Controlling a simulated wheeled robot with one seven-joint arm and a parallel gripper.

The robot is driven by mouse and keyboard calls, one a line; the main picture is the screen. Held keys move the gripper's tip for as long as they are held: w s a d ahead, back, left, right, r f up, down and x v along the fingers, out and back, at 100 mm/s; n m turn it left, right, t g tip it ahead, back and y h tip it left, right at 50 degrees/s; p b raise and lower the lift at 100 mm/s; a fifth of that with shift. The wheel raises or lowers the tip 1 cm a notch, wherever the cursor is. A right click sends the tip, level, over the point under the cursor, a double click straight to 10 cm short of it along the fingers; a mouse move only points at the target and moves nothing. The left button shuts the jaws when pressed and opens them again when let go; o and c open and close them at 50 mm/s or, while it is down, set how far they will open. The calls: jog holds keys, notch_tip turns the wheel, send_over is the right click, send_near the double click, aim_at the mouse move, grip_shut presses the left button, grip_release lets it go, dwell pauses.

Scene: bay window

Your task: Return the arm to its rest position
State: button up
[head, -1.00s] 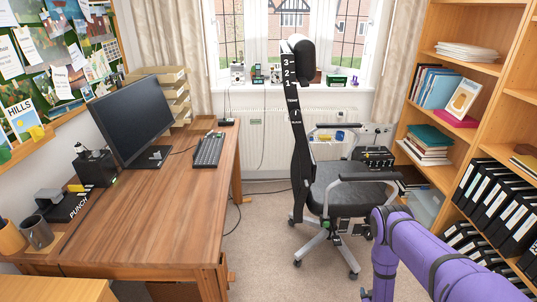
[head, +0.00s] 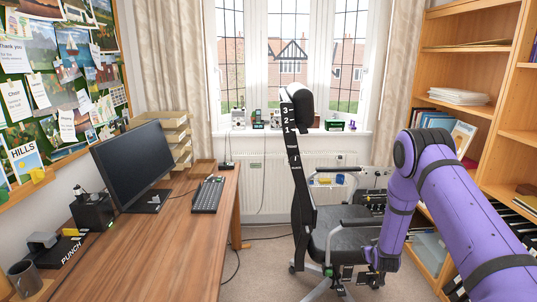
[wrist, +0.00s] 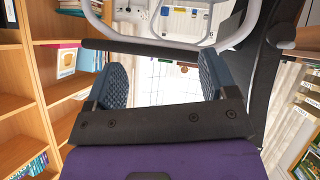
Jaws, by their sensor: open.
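My purple arm (head: 440,190) stands at the right of the head view, bent at a raised elbow. Its forward part hangs down beside the office chair (head: 345,240). My gripper is not clearly seen in the head view. In the wrist view my gripper (wrist: 163,82) shows two blue textured fingers spread well apart, with nothing between them. A dark bar and a grey loop, seemingly chair parts, lie beyond the fingertips in that view. I cannot tell how much gap there is between them and the fingers.
A bookcase (head: 465,78) stands close on the right of my arm. The wooden desk (head: 150,250) with a monitor (head: 135,165) and keyboard (head: 208,194) is on the left. A radiator (head: 262,187) is under the window. Some carpet shows between desk and chair.

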jog(key=s+a+r+g+y, duration=0.1)
jog(key=a+r, duration=0.2)
jog(key=r, duration=1.8)
jog(key=s+a+r+g+y, duration=0.1)
jog(key=s+a+r, duration=0.1)
jog(key=s+r, duration=0.45)
jog(key=s+a+r, duration=0.2)
jog(key=s+r, duration=0.1)
jog(key=r, duration=0.7)
jog(key=s+a+r+g, duration=0.1)
jog(key=s+r, duration=0.3)
jog(key=s, duration=0.8)
jog(key=s+a+r+g, duration=0.1)
jog(key=s+r, duration=0.3)
jog(key=s, duration=0.9)
jog(key=s+a+r+g, duration=0.1)
jog(key=s+r, duration=0.4)
jog(key=s, duration=0.8)
jog(key=shift+a+m+g+y, duration=0.35)
jog(key=shift+m+g+y, duration=0.05)
jog(key=shift+g, duration=0.1)
jog(key=shift+s, duration=0.1)
